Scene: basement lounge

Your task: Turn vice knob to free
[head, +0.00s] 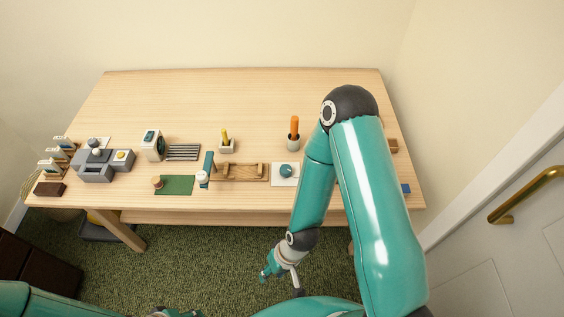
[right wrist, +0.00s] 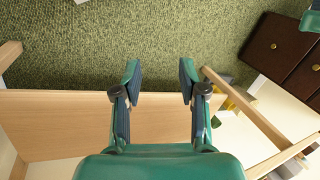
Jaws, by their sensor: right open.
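A small wooden fixture (head: 240,173) with a teal upright plate (head: 207,166) stands near the front edge of the table; it looks like the vice. A pale round knob (head: 202,177) sits at its left end; its setting is too small to read. My right gripper (head: 281,280) is low in front of the table, apart from the fixture and over the carpet. In the right wrist view its two fingers (right wrist: 160,82) are spread with nothing between them. My left arm shows at the lower left, but its gripper cannot be made out.
The wooden table (head: 240,100) is clear at the back. A door handle (head: 526,193) is at right.

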